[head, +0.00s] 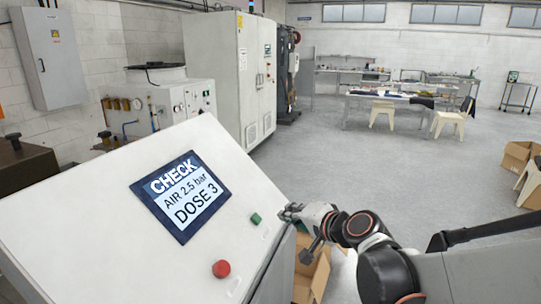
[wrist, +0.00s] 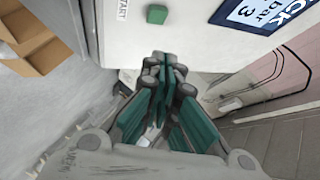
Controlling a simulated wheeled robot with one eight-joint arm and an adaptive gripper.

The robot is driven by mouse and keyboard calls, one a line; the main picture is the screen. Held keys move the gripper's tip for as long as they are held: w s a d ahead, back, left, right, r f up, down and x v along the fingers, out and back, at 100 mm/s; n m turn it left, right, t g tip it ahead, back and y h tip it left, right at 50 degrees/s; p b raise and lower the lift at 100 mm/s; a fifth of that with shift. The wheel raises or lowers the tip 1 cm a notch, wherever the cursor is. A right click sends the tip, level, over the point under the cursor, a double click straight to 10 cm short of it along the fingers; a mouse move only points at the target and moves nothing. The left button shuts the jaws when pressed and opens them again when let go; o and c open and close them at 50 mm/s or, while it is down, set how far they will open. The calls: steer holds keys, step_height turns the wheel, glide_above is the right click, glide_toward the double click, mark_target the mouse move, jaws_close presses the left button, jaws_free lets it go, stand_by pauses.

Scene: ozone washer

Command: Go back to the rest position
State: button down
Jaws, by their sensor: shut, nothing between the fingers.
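My gripper (head: 290,212) is at the right edge of the white control console (head: 120,200), close to the green button (head: 256,218). In the wrist view my gripper (wrist: 163,62) is shut and empty, its fingertips together below the green button (wrist: 157,14). They look apart from the button, though the exact gap is hard to judge. My arm reaches in from the right. The console's screen (head: 181,196) reads "CHECK AIR 2.5 bar DOSE 3". A red button (head: 221,268) sits lower on the panel.
Cardboard boxes (head: 312,268) stand beside the console under my arm. More boxes (head: 518,158) lie at the right. White cabinets (head: 232,70) and a machine with gauges (head: 165,100) stand behind. The grey floor (head: 350,150) in the middle is clear; worktables (head: 385,100) stand far back.

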steer(key=s+d+f+n+g+h, duration=0.1)
steer(key=s+d+f+n+h, duration=0.1)
steer(key=s+d, duration=0.3)
steer(key=s+d+f+n+g+h+b, duration=0.1)
steer(key=s+d, duration=0.4)
steer(key=s, duration=0.6)
steer(key=s+d+f+n+g+h+b, duration=0.1)
steer(key=s+d+f+n+g+h, duration=0.1)
steer(key=s, duration=0.7)
steer(key=d+f+n+h, duration=0.1)
steer(key=d+h, duration=0.1)
steer(key=d, duration=0.1)
steer(key=shift+d+f+n+h, duration=0.15)
steer(key=shift+d+n+h, duration=0.15)
steer(key=shift+h, duration=0.1)
steer(key=shift+s, duration=0.1)
stand_by(4.6)
